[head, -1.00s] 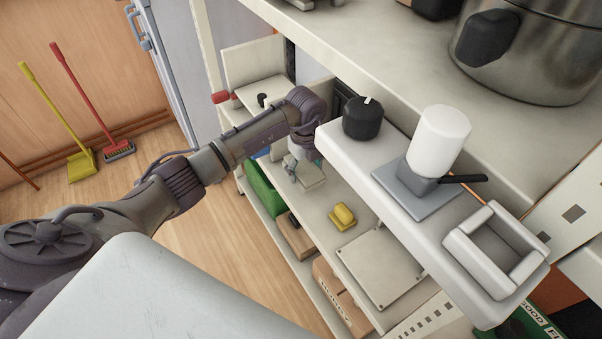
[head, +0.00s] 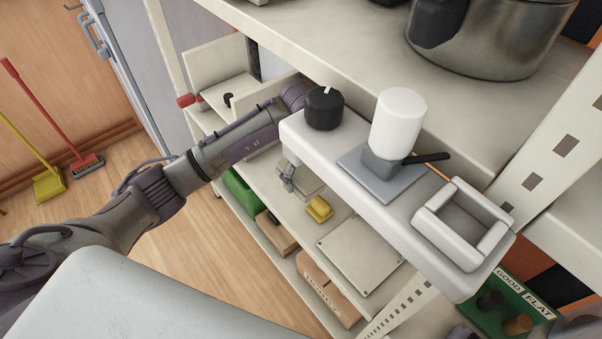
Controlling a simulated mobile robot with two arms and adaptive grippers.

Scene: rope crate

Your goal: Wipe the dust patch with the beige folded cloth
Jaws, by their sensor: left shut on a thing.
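My left gripper (head: 288,181) reaches in over the middle shelf, partly hidden behind a white ledge above it. It is shut on a flat, pale greyish-beige piece that looks like the folded cloth (head: 309,187). The cloth is at or just above the shelf surface; I cannot tell whether it touches. It lies just behind a small yellow block (head: 319,208). I cannot make out the dust patch. My right gripper is not in view.
The white ledge (head: 430,245) carries a black knob (head: 324,108), a white cylinder (head: 398,120) and an open square holder. A pale square plate (head: 360,255) lies right of the yellow block on the middle shelf (head: 290,215). A steel pot (head: 500,40) stands above.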

